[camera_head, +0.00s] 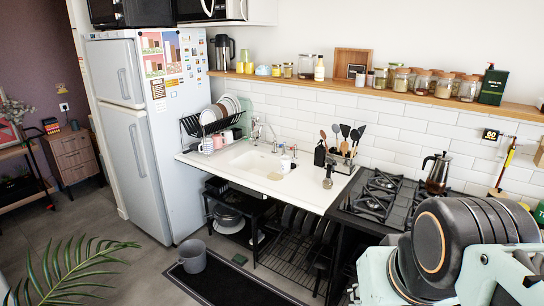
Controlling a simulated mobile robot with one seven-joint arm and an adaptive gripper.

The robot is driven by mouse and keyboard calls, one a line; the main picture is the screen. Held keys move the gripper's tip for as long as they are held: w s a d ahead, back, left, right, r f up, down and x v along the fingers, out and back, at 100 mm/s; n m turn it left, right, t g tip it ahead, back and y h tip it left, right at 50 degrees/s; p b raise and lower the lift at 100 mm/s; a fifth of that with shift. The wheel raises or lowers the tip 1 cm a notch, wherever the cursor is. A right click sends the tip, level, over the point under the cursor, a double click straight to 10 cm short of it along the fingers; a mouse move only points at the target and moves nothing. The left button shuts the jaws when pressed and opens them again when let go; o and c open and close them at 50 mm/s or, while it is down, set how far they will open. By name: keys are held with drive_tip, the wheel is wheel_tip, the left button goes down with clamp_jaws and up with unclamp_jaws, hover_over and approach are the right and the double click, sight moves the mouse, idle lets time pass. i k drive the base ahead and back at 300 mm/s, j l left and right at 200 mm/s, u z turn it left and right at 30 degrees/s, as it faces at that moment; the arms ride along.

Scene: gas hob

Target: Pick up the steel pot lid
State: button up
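I cannot make out a steel pot lid for certain. A stack of grey metal pots or bowls (228,217) sits on the dark shelf under the counter, left of the middle; any lid on it is too small to tell. Dark round pans or lids (298,220) stand on edge in a rack under the counter, partly in shadow. No lid shows on the visible part of the gas hob (374,195). My arm fills the lower right corner and hides part of the hob area. My gripper's fingers are not in view.
A grey bucket (192,256) is on the dark mat (235,287). The grey floor is clear left of the mat, beyond a plant (70,272).

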sight(233, 196)
drive_tip(key=i+j, duration=0.4)
drive_tip(key=i+j+z, duration=0.15)
drive_tip(key=i+j, duration=0.6)
drive_tip(key=i+j+z, duration=0.15)
drive_tip(key=i+j, duration=0.6)
drive_tip(key=j, duration=0.15)
drive_tip(key=i+j+z, duration=0.15)
drive_tip(key=i+j, duration=0.5)
drive_tip(key=j, duration=0.3)
drive_tip(key=i+j+z, duration=0.15)
drive_tip(key=i+j, duration=0.15)
drive_tip(key=j, duration=0.2)
drive_tip(key=k+u, duration=0.1)
drive_tip(key=k, duration=0.1)
